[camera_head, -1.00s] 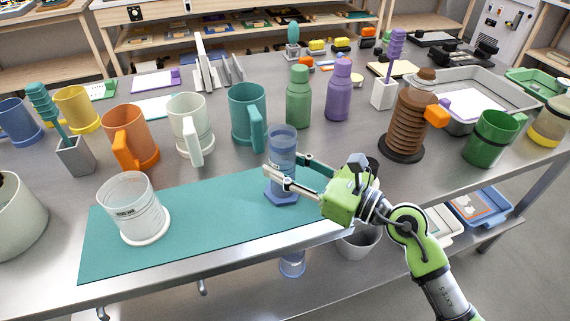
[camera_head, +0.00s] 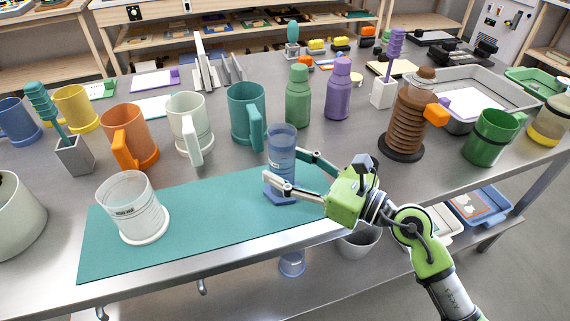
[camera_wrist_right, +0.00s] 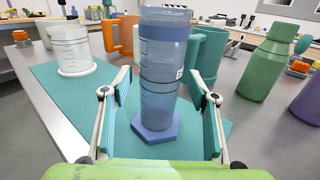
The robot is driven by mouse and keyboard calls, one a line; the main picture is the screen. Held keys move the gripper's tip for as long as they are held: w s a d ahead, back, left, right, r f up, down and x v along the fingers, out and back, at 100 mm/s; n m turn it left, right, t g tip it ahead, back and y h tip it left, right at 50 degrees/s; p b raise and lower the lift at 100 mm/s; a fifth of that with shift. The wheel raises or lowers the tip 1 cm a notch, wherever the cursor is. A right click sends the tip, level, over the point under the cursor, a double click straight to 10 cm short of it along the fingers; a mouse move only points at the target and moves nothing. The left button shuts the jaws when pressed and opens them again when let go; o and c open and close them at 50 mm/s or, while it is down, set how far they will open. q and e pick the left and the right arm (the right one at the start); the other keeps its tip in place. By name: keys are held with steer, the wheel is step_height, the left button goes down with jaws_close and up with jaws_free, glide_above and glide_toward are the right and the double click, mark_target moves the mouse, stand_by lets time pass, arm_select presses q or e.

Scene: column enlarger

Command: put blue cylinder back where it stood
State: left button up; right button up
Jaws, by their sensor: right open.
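The blue cylinder (camera_head: 282,158) is a tall, see-through blue measuring cylinder with a hexagonal foot. It stands upright on the teal mat (camera_head: 215,228), near the mat's right end. My right gripper (camera_head: 284,172) is open, with a finger on either side of the cylinder. In the right wrist view the cylinder (camera_wrist_right: 160,85) stands between the two fingers, with a gap on each side. Its foot rests on the mat in that view. My left gripper is not in view.
A clear beaker (camera_head: 133,212) stands on the mat's left part. Behind the mat are an orange mug (camera_head: 128,138), a white mug (camera_head: 188,125) and a teal mug (camera_head: 246,108). Green (camera_head: 298,98) and purple (camera_head: 338,92) bottles stand behind the gripper. A brown coil (camera_head: 407,122) stands to the right.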

steer(key=shift+b+v, duration=0.65)
steer(key=shift+v, duration=1.6)
steer(key=shift+b+v, duration=0.65)
steer(key=shift+v, duration=0.7)
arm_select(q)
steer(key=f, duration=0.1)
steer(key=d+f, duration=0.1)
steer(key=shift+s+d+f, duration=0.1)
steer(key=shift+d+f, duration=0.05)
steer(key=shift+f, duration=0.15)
arm_select(e)
steer(key=shift+s+d, duration=0.1)
steer(key=shift+d, duration=0.1)
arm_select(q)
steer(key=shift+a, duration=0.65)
arm_select(e)
steer(key=v, duration=0.7)
steer(key=shift+s+d, duration=0.15)
steer(key=shift+d, duration=0.1)
steer(key=shift+r, duration=0.1)
